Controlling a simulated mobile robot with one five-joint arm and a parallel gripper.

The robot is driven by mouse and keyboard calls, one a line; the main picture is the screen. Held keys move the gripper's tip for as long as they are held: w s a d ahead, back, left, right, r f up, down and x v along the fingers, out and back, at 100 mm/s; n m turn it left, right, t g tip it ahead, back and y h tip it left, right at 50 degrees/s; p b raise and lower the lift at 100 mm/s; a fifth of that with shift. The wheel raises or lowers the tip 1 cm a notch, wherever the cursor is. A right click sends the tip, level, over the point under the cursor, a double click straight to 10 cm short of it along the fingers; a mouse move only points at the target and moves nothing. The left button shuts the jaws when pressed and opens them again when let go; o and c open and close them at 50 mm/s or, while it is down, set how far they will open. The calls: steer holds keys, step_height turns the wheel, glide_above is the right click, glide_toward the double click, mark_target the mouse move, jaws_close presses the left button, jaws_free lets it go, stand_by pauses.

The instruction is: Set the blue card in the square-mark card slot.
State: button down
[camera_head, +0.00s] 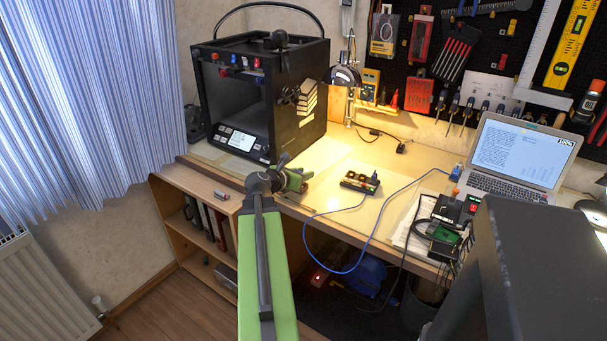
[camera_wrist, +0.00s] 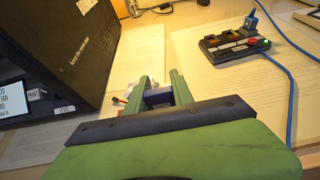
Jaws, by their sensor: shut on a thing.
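My gripper (camera_head: 296,179) is over the bench, just right of the black printer's front corner. In the wrist view its two green fingers (camera_wrist: 160,79) are shut on a small dark blue piece, the blue card (camera_wrist: 159,98); the fingers hide part of it. A black block with slots (camera_head: 360,182) lies on the bench to the right of my gripper, apart from it. It also shows in the wrist view (camera_wrist: 232,45), at upper right, with recesses and a red part. I cannot make out a square mark on it.
The black printer (camera_head: 262,95) stands close on the left. A blue cable (camera_head: 390,200) runs from the block over the bench edge. A laptop (camera_head: 515,155) and a cluttered device (camera_head: 448,222) stand to the right. The bench between printer and block is mostly clear.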

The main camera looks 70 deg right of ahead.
steer(key=shift+f+b, duration=0.3)
steer(key=shift+f, duration=0.35)
steer(key=c, duration=1)
jaws_free()
